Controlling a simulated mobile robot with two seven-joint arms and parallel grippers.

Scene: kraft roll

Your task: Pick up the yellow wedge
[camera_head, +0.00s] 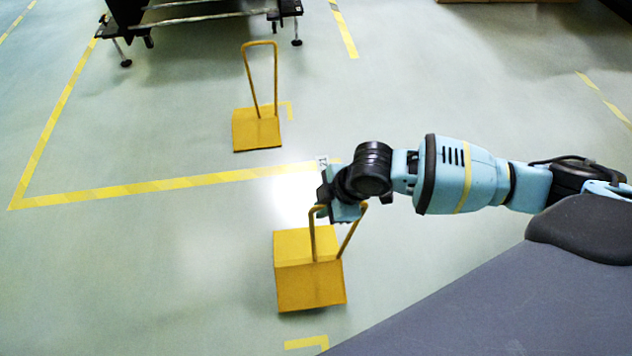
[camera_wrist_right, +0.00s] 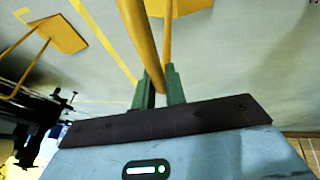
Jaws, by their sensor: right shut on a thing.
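A yellow wedge (camera_head: 308,282) with a tall looped handle is in the lower middle of the head view. My right gripper (camera_head: 338,210) is above it, shut on the top of the handle. In the right wrist view the two green fingers of the right gripper (camera_wrist_right: 162,78) close around the yellow handle (camera_wrist_right: 142,35). I cannot tell for sure whether the wedge's base is clear of the floor. A second yellow wedge (camera_head: 256,129) with an upright handle stands farther back; it also shows in the right wrist view (camera_wrist_right: 62,35). My left gripper is not seen.
Yellow tape lines (camera_head: 150,188) mark the floor, and a short tape corner (camera_head: 305,343) lies just in front of the near wedge. A dark wheeled cart (camera_head: 200,15) stands at the back left. The floor around the near wedge is clear.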

